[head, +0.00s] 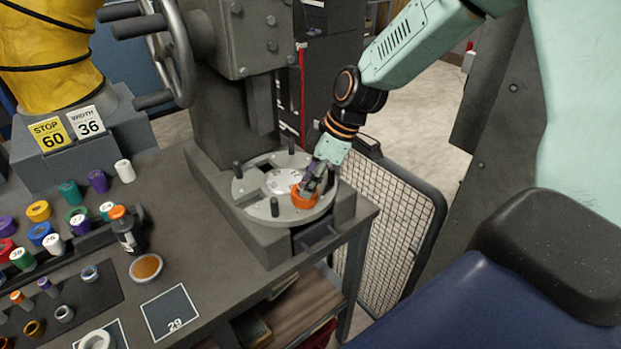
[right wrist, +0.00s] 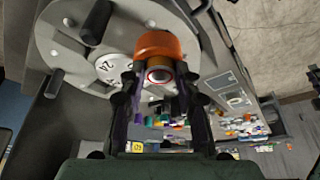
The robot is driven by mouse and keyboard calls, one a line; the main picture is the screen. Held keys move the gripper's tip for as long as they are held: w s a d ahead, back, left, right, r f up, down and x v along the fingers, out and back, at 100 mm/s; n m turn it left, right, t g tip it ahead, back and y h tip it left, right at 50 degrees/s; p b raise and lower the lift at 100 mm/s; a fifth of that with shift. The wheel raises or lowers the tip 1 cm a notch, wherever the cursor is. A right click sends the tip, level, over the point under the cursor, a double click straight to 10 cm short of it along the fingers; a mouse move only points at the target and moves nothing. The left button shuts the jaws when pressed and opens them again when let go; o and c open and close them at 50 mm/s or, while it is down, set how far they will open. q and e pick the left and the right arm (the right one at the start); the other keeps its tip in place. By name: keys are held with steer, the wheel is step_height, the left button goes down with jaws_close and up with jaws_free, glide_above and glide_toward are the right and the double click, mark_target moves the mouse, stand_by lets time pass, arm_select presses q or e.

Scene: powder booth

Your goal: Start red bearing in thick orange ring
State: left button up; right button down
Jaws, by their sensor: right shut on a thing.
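The thick orange ring (head: 304,198) sits on the round grey plate (head: 255,207) of the press, near its right front edge. My right gripper (head: 312,182) reaches down over the ring. In the right wrist view my right gripper (right wrist: 160,98) is shut on a small grey bearing with a red circle on its face, the red bearing (right wrist: 158,76). The orange ring (right wrist: 163,45) is just beyond it in that view. The bearing is against or very close to the ring; I cannot tell whether it has entered the bore. My left gripper is not in view.
Several coloured cylinders and a black bottle (head: 125,232) stand on the bench at left. A mesh guard (head: 385,225) stands right of the bench.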

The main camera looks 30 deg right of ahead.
steer(key=c, duration=1.2)
jaws_free()
steer(key=o, duration=0.3)
steer(key=shift+w+f, duration=0.1)
steer(key=shift+o, duration=0.2)
steer(key=shift+r, duration=0.45)
steer(key=v, duration=1.1)
steer(key=shift+d, duration=0.25)
steer(key=shift+a, duration=0.1)
